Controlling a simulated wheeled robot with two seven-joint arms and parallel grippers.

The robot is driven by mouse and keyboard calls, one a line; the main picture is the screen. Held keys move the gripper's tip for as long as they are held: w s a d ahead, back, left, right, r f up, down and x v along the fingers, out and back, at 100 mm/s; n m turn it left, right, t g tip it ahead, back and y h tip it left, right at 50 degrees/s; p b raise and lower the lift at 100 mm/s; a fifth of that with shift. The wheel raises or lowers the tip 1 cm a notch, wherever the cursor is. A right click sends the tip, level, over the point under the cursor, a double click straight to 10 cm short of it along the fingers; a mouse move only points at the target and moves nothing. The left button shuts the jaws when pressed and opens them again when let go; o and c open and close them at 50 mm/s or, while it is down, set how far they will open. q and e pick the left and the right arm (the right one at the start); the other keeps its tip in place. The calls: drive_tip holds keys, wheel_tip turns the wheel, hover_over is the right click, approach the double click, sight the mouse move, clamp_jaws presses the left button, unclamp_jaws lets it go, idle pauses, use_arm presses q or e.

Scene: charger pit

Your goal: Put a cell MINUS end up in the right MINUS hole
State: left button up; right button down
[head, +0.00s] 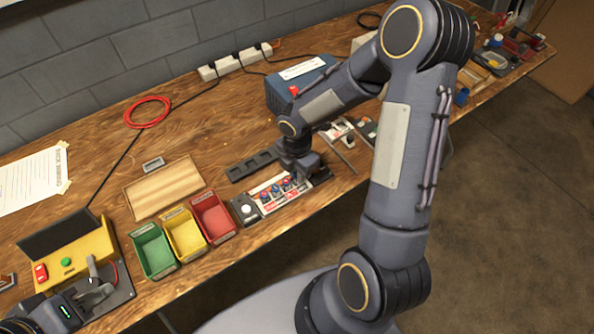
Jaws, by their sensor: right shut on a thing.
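The charger (284,200), a low block with white and red markings, lies near the front edge of the table in the head view. Several blue and red cells (276,190) stand in its middle; their end markings are too small to read. My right gripper (302,172) points down at the charger's right end, shut on a cell. My own wrist hides the fingertips, the cell and the holes there, so I cannot tell whether the cell is in a hole. My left gripper (92,292) is low at the left, beside the yellow box; its jaw opening is unclear.
Green (153,251), yellow (185,235) and red (213,217) bins stand left of the charger. A dark slotted tray (252,166) lies behind it. The yellow box (83,249) stands at the left, a blue box (300,88) at the back.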

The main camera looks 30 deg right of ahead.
drive_tip(key=shift+f, duration=0.25)
idle(0.8)
drive_tip(key=c, duration=1.2)
unclamp_jaws()
drive_tip(key=shift+r, duration=0.15)
drive_tip(key=shift+r+p, duration=2.9)
drive_tip(key=shift+r, duration=0.5)
